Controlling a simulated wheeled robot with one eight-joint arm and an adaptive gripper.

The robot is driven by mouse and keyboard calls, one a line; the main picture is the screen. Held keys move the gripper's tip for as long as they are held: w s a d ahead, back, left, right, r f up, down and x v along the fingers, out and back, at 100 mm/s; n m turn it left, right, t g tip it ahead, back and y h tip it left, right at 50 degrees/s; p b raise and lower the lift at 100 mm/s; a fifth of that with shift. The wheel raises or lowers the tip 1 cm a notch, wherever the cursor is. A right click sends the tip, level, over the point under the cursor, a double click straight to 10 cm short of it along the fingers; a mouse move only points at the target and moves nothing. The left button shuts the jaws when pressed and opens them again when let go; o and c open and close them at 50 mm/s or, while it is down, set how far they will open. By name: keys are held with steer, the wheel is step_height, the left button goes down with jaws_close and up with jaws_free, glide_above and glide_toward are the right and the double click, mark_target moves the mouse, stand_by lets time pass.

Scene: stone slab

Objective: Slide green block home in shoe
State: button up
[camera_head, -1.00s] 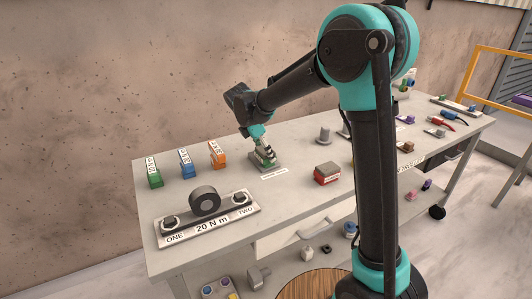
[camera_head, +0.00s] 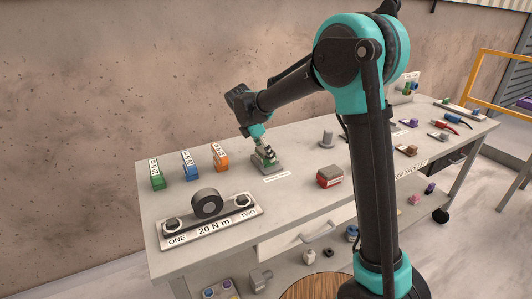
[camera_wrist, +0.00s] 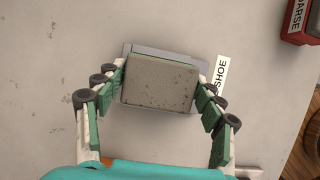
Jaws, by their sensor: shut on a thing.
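My gripper (camera_head: 266,154) reaches down to the table behind the small shoe label. In the wrist view my gripper (camera_wrist: 160,88) has its green-padded fingers on both sides of a block (camera_wrist: 160,82) with a grey speckled top, and is shut on it. Green shows around this block in the head view, though the finger pads are also green. The grey shoe (camera_wrist: 165,47) lies under and around the block, its edge showing along the top and left. The block's underside and its seating in the shoe are hidden.
Green (camera_head: 157,177), blue (camera_head: 189,168) and orange (camera_head: 220,158) labelled blocks stand to the left. A red block (camera_head: 330,176) stands to the right, marked COARSE in the wrist view. A 20 N m plate (camera_head: 210,222) with a dark roller lies in front.

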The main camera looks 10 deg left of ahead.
steer(key=o, duration=1.5)
steer(key=shift+a, duration=0.1)
steer(key=v, duration=1.2)
steer(key=shift+s+f, duration=0.1)
